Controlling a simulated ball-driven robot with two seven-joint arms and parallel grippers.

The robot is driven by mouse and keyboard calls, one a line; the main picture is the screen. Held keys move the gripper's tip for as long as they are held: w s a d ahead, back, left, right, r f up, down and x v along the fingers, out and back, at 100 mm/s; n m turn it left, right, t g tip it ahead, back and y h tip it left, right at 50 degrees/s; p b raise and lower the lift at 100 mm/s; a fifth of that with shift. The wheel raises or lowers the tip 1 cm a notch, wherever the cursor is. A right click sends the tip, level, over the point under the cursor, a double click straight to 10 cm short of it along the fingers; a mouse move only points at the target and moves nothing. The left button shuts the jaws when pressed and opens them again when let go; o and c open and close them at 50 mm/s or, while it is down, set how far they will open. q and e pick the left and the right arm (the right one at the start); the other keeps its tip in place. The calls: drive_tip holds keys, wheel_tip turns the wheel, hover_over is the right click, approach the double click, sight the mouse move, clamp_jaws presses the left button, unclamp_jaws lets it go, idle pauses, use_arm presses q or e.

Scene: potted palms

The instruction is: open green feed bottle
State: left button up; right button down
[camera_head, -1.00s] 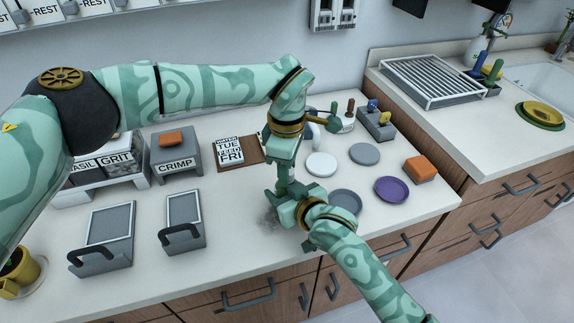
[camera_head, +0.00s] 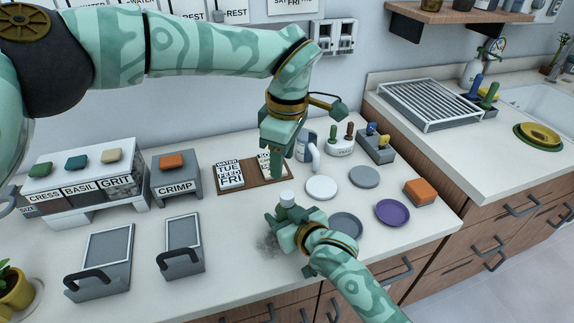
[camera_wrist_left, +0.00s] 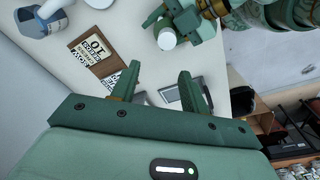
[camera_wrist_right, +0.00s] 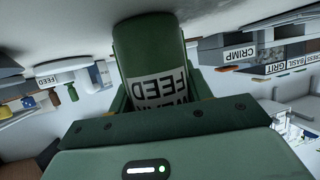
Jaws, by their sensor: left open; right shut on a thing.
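My right gripper (camera_head: 290,222) is shut on the green feed bottle (camera_wrist_right: 150,50). In the right wrist view the bottle lies between the jaws, and its white label reads FEED. In the head view only the bottle's white top (camera_head: 287,198) shows, above the right gripper; the body is hidden by the jaws. The white top also shows in the left wrist view (camera_wrist_left: 167,39), beside the right gripper. My left gripper (camera_head: 276,158) is open and empty, above and behind the bottle top. Its two fingers (camera_wrist_left: 157,88) stand apart with nothing between them.
White (camera_head: 321,187), grey (camera_head: 364,177) and purple (camera_head: 392,211) discs lie right of the bottle, with an orange block (camera_head: 419,191). Grey trays (camera_head: 100,265) are at front left.

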sight(287, 194)
use_arm(q)
drive_tip(key=shift+s+f, duration=0.15)
drive_tip(key=shift+s, duration=0.05)
drive_tip(key=shift+m+g+h, duration=0.3)
drive_tip(key=shift+m+h, duration=0.1)
drive_tip(key=shift+m, duration=0.2)
drive_tip(key=f, duration=0.8)
drive_tip(key=shift+s+d+f, duration=0.15)
drive_tip(key=shift+d+f, duration=0.15)
drive_tip(key=shift+d, duration=0.05)
clamp_jaws()
drive_tip(key=n, duration=0.3)
drive_tip(key=shift+o, duration=0.4)
unclamp_jaws()
